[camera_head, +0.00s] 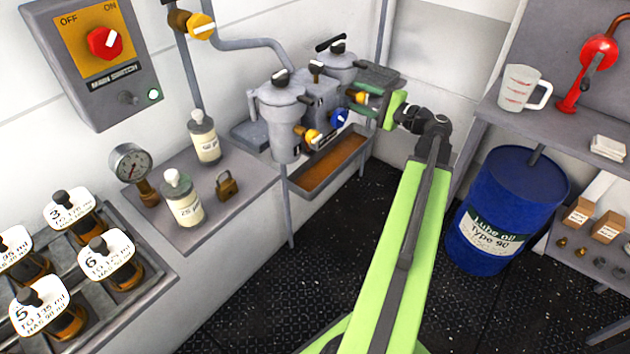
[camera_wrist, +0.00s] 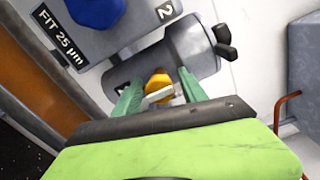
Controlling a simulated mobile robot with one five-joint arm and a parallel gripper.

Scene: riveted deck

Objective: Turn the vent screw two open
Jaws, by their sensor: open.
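The vent screw two is a yellow knob with a pale bar across it. In the wrist view the yellow knob (camera_wrist: 157,82) sits between my gripper's two green fingers on the grey filter housing (camera_wrist: 190,45), near a "2" label. My gripper (camera_wrist: 159,92) is open, with one finger on each side of the knob; I cannot tell whether either touches it. In the head view my gripper (camera_head: 367,98) reaches the right-hand filter pot (camera_head: 338,70), and the yellow knob (camera_head: 357,97) shows partly beside the fingers.
A blue knob (camera_head: 339,118) and another yellow knob (camera_head: 313,136) are on the filter unit, above a brown-bottomed tray (camera_head: 330,165). A blue oil drum (camera_head: 508,205) stands right of my arm. Bottles, a gauge (camera_head: 130,163) and a padlock (camera_head: 227,185) stand on the left bench.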

